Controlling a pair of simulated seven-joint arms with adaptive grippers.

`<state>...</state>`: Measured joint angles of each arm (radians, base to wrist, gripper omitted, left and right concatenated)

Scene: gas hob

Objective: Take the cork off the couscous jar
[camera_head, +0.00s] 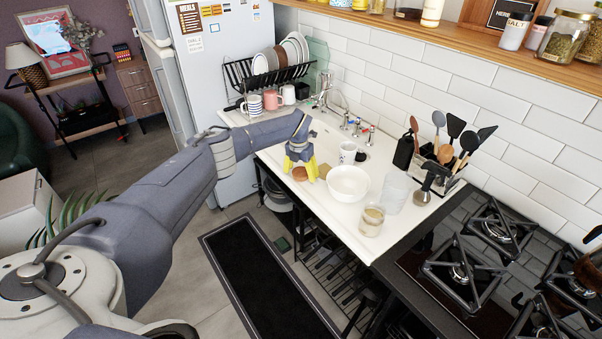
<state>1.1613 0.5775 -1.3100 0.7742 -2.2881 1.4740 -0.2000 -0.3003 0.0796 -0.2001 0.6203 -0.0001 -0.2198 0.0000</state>
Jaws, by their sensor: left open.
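A glass jar (372,220) with pale beige contents stands upright near the front edge of the white counter. No cork shows on its top; I take it for the couscous jar, but its label cannot be read. A round brown piece that looks like the cork (299,174) is at the counter's front edge, left of the white bowl. My left gripper (301,168), with yellow fingers, is open and points down right at this brown piece, its fingers on either side. Whether they touch it cannot be told. My right gripper is not in view.
A white bowl (348,184) stands just right of my left gripper, and clear glasses (396,192) stand behind the jar. A utensil holder (440,168) and gas hob (480,265) are to the right. Mugs (272,100) and a dish rack (262,75) stand at the back.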

